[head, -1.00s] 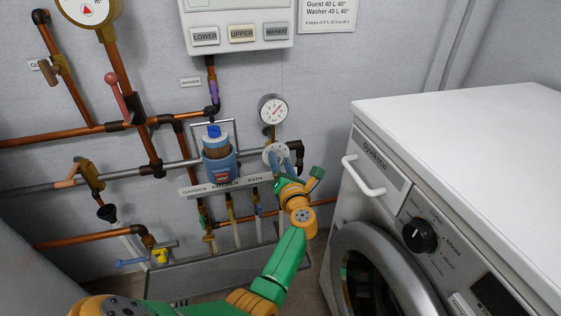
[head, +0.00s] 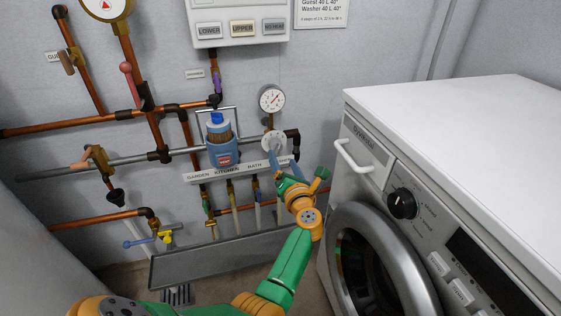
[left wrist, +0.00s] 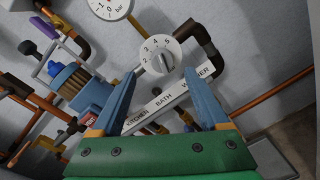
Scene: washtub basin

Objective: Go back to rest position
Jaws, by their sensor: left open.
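My left gripper (head: 280,164) reaches out from the bottom of the head view, its blue fingertips close to a white numbered dial (head: 274,141) on the pipework. In the left wrist view the two fingers (left wrist: 158,95) stand apart, with the dial (left wrist: 160,56) beyond and between their tips. Nothing is held between them. I cannot tell from the frames whether a fingertip touches the dial. My right gripper is not in view.
A washing machine (head: 470,130) stands close on the right. Copper pipes, a blue filter (head: 222,150), a pressure gauge (head: 271,98) and a labelled white strip (head: 235,171) crowd the wall. A grey trough (head: 225,253) lies below. Several valve handles stick out at left.

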